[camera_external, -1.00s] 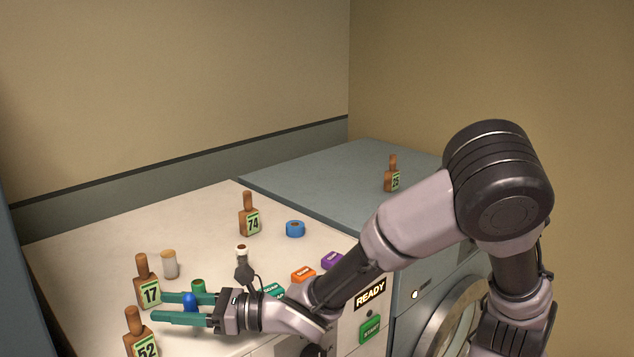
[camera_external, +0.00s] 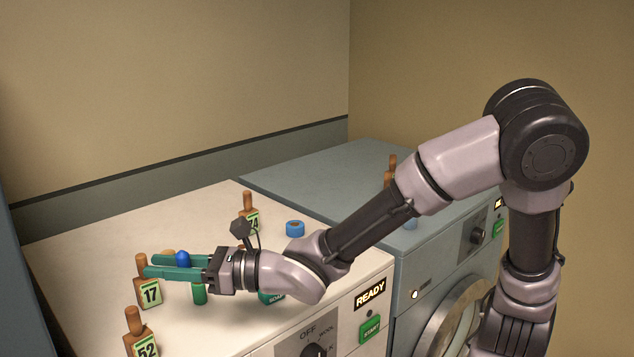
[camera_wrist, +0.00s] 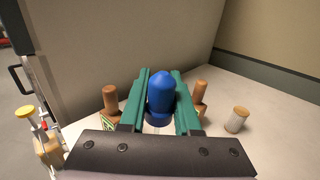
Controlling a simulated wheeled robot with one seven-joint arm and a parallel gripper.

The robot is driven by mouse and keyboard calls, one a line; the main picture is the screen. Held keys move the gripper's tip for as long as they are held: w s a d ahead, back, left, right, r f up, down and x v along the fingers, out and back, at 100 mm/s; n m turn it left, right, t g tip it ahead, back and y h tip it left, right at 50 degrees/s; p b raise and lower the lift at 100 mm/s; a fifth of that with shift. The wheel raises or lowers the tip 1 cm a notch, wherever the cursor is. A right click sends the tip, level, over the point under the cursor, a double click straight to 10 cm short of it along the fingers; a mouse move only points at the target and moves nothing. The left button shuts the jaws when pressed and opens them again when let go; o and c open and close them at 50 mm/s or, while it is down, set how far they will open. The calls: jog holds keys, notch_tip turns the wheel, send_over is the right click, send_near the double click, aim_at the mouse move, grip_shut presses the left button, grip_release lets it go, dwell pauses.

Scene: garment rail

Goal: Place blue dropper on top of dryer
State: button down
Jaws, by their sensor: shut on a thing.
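My gripper (camera_external: 150,265) is shut on the blue dropper (camera_external: 182,258) and holds it above the white machine top (camera_external: 110,225). In the wrist view the rounded blue dropper (camera_wrist: 161,92) sits upright between the two green fingers. To the right is a blue-grey machine (camera_external: 335,175) with a round glass door; its top adjoins the white one. No readable label tells which machine is the dryer.
Wooden bottles numbered 17 (camera_external: 150,293), 52 (camera_external: 146,346) and 74 (camera_external: 251,222) stand on the white top. A green item (camera_external: 199,294) stands below my gripper. A blue ring (camera_external: 295,228) lies near the seam. A wooden bottle (camera_external: 391,171) stands on the blue-grey top, otherwise largely clear where visible.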

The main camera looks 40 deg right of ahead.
notch_tip(320, 180, up, 7)
jog(key=w+d+m+t+h, duration=0.2)
jog(key=w+d+t+h, duration=0.1)
jog(key=w+d, duration=1.25)
jog(key=w+d+m+t+h, duration=0.15)
jog(key=w+d, duration=0.25)
jog(key=d, duration=0.9)
jog(key=w+d+m+h, duration=0.2)
jog(key=w+d+h, duration=0.1)
jog(key=d, duration=1.1)
jog(key=s+d+m+h, duration=0.1)
jog(key=s+d+h, duration=0.1)
jog(key=d, duration=1)
jog(key=s+d+m+h, duration=0.1)
jog(key=s+d+h, duration=0.1)
jog(key=d, duration=1)
jog(key=s+d+m+h, duration=0.1)
jog(key=s+d, duration=0.6)
jog(key=d, duration=0.2)
jog(key=s+d+m+h, duration=0.2)
jog(key=s+d, duration=0.4)
jog(key=d, duration=0.4)
jog(key=shift+n+t, duration=0.25)
jog(key=shift+s+f, duration=0.15)
jog(key=shift+f, duration=3.6)
jog(key=shift+s+f, duration=0.15)
jog(key=shift+f, duration=3.55)
